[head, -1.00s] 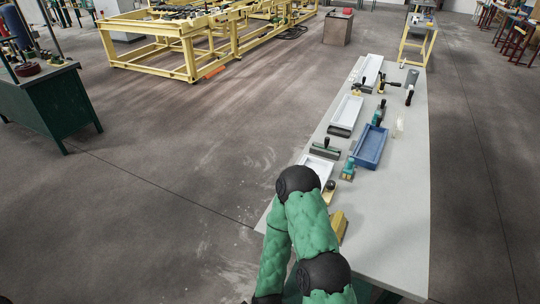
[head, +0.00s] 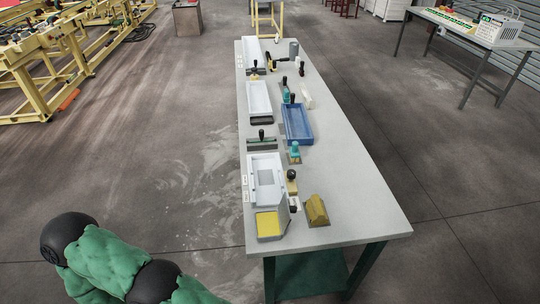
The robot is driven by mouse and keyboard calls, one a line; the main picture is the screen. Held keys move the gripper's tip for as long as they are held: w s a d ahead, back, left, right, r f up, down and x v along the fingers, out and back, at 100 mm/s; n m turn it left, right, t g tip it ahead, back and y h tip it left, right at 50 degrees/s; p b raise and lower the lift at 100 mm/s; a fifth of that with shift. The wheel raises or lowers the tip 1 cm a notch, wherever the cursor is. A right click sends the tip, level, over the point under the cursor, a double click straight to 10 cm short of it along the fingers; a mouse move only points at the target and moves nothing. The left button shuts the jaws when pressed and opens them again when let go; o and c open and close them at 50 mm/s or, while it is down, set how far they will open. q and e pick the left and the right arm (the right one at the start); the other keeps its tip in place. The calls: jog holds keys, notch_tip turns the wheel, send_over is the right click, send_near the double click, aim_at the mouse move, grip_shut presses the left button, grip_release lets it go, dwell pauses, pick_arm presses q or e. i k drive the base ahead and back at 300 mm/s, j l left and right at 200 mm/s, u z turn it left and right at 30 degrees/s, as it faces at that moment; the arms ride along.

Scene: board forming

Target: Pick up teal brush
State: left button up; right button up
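A small teal-handled brush (head: 294,152) stands on the grey table (head: 345,200), just in front of the blue tray (head: 298,124). A second teal-handled tool (head: 287,93) lies behind the blue tray, too small to make out clearly. One of my green arms shows at the lower left, away from the table, with its hand out of the picture. Neither gripper is in view.
White trays (head: 259,96) line the table's left edge. A box with a yellow pad (head: 268,224) and a yellow-brown block (head: 316,211) are near the front. The table's right side is mostly clear. A side table (head: 472,37) stands at the back right.

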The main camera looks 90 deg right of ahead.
aim_at(295, 154)
jog(key=i+l+z, duration=0.1)
jog(key=i+z, duration=0.7)
jog(key=z, duration=0.15)
jog(key=i+j+z, duration=0.2)
jog(key=i+z, duration=0.25)
jog(key=k, duration=0.05)
